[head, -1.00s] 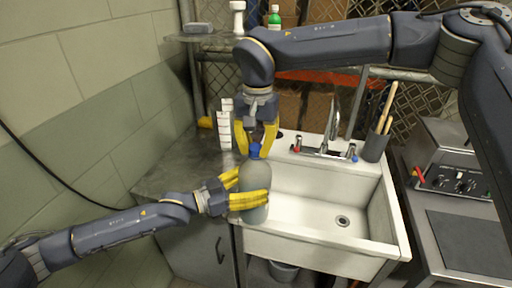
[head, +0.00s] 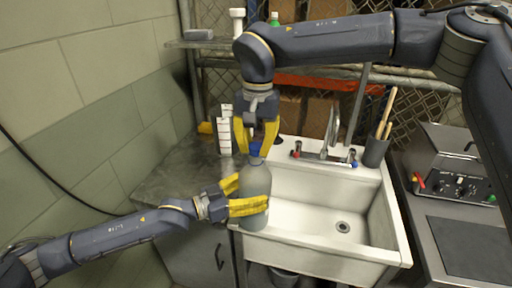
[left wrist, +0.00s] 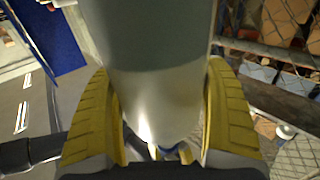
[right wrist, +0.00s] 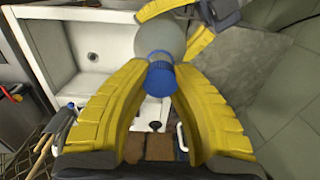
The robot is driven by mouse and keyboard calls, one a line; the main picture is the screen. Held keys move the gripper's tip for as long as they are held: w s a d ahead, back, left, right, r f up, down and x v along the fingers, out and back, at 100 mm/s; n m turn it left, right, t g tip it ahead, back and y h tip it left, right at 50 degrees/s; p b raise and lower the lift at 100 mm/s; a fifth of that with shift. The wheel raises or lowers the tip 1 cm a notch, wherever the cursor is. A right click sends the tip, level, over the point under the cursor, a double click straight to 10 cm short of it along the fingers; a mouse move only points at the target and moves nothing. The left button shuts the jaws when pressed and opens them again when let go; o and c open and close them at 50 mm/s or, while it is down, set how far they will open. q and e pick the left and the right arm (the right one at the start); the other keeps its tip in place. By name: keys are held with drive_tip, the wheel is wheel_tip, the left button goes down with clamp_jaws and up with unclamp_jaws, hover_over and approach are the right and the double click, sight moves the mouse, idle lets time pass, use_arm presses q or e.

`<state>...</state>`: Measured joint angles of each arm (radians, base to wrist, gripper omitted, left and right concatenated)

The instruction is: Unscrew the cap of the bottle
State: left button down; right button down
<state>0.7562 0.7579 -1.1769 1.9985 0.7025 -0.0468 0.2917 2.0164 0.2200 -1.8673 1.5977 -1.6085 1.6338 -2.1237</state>
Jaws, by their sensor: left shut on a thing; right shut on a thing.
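The grey bottle (head: 256,182) stands upright at the left end of the sink, with its blue cap (head: 254,150) on top. My left gripper (head: 252,194) is shut on the bottle's body from the left. In the left wrist view the bottle's body (left wrist: 155,70) fills the space between the yellow fingers. My right gripper (head: 255,149) points down from above and is shut on the cap. In the right wrist view the blue cap (right wrist: 160,78) sits between the yellow fingertips. I cannot tell whether the cap is loose on the neck.
The white sink (head: 310,250) with its faucet (head: 330,140) lies right of the bottle. A white stacked object (head: 225,135) stands close behind it on the left. A dark holder with wooden sticks (head: 376,152) and a metal appliance (head: 455,165) are farther right.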

sight(256, 145)
use_arm(q)
drive_tip(key=shift+r, duration=0.1)
use_arm(e)
drive_tip(key=shift+r, duration=0.1)
drive_tip(key=shift+r, duration=1.9)
use_arm(q)
drive_tip(key=w+a+r+n+t+y, duration=0.2)
drive_tip(key=w+a+r+t, duration=0.1)
drive_tip(key=w+a, duration=0.6)
drive_tip(key=w+a+r+n+t+y, duration=0.2)
drive_tip(key=w+a+r+t, duration=0.1)
drive_tip(key=w+a, duration=0.65)
wheel_tip(256, 145, down, 8)
drive_tip(key=a, duration=0.1)
drive_tip(key=shift+w+n, duration=0.1)
drive_tip(key=shift+n, duration=0.2)
unclamp_jaws()
drive_tip(key=shift+f, duration=0.15)
